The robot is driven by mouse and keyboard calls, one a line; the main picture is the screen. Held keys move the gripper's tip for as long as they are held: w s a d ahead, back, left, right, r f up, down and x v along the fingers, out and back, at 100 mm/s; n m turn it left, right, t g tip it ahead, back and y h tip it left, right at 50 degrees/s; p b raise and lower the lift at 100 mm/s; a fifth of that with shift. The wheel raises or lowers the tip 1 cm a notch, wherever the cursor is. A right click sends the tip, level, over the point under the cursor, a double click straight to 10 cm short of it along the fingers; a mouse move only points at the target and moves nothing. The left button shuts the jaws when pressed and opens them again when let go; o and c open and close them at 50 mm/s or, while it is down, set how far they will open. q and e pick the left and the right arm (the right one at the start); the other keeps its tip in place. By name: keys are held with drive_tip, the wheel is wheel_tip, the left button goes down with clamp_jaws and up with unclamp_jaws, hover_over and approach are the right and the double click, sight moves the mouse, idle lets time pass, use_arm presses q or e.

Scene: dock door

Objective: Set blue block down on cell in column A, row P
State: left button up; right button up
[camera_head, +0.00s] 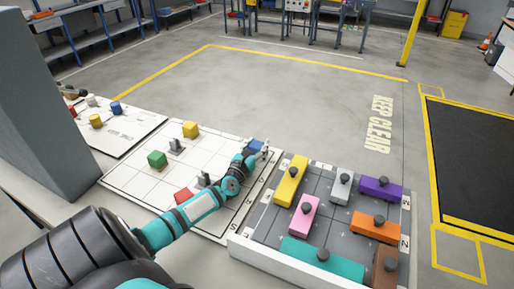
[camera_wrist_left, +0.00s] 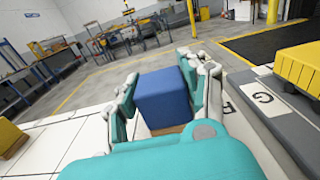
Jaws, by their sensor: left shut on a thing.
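The blue block (camera_head: 256,145) is at the far right corner area of the white gridded board (camera_head: 135,181). My left gripper (camera_head: 252,157) reaches over the board and is shut on the block. In the left wrist view the blue block (camera_wrist_left: 165,95) sits between the two fingers, with a tan patch showing just under it. I cannot tell whether it touches the board. The column A, row P cell cannot be made out; some edge letters are hidden by my arm. My right gripper is not in view.
A green block (camera_head: 157,159), a yellow block (camera_head: 190,129) and a red block (camera_head: 184,196) stand on the board with grey pieces. A walled tray (camera_head: 262,255) with several coloured knobbed blocks is close on the right. A grey pillar (camera_head: 42,105) rises at left.

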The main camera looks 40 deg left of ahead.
use_arm(q)
drive_tip(key=shift+r, duration=0.1)
drive_tip(key=shift+f, duration=0.25)
drive_tip(key=o, duration=1.3)
drive_tip(key=shift+r, duration=0.1)
drive_tip(key=shift+r, duration=0.15)
drive_tip(key=v, duration=1.2)
drive_tip(key=shift+s+r, duration=0.1)
